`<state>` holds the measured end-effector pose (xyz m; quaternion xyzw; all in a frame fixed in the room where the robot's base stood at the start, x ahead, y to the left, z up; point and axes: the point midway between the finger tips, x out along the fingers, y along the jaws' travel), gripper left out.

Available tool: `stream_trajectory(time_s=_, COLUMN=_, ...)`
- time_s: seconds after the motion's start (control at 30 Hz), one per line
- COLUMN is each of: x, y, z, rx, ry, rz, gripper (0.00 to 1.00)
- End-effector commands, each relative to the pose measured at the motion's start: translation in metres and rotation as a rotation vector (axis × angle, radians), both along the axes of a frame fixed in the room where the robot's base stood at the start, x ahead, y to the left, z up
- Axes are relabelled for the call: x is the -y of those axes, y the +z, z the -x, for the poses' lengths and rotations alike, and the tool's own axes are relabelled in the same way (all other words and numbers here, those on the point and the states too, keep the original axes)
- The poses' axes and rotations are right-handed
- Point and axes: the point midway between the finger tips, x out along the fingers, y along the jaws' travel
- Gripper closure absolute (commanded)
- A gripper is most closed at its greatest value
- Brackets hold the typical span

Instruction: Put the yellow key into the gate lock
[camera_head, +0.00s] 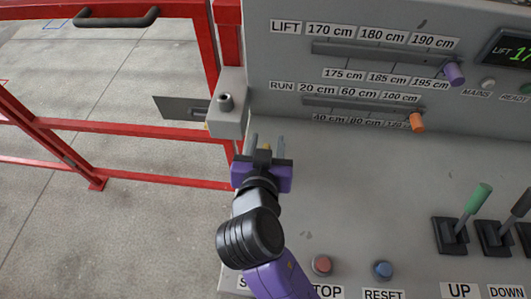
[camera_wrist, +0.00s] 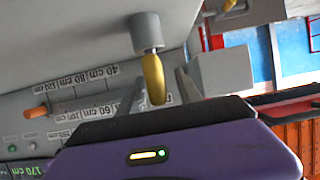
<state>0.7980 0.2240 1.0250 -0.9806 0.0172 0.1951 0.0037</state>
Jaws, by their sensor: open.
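The yellow key (camera_wrist: 153,78) projects from a grey round holder (camera_wrist: 147,32) on the panel in the wrist view. My gripper (camera_wrist: 158,90) is open, with one finger on each side of the key; I cannot tell whether either finger touches it. In the head view my gripper (camera_head: 267,143) is over the left part of the panel, and only a bit of yellow shows between its fingers. The gate lock (camera_head: 228,122), a grey box with a round dark-centred cylinder on top, is just up and left of my gripper, at the panel's left edge.
The red gate frame (camera_head: 150,181) stands left of the panel, with a flat grey plate (camera_head: 180,108) pointing at the lock. Purple (camera_head: 455,74) and orange (camera_head: 418,122) slider knobs, red (camera_head: 322,265) and blue (camera_head: 383,270) buttons and a green lever (camera_head: 478,198) are to the right.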

Motion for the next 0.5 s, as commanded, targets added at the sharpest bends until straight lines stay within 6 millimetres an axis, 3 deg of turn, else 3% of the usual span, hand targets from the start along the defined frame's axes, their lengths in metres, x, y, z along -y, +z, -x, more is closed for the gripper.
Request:
stream_trajectory(time_s=0.17, x=-0.0002, y=-0.0005, z=-0.0002, rx=0.000, ry=0.001, rz=0.000, gripper=0.58)
stream_trajectory(time_s=0.4, x=-0.0003, y=-0.0005, z=0.0001, rx=0.000, ry=0.001, rz=0.000, gripper=1.00)
stream_trajectory(time_s=0.5, x=-0.0004, y=-0.0005, z=0.0001, rx=0.000, ry=0.001, rz=0.001, gripper=1.00)
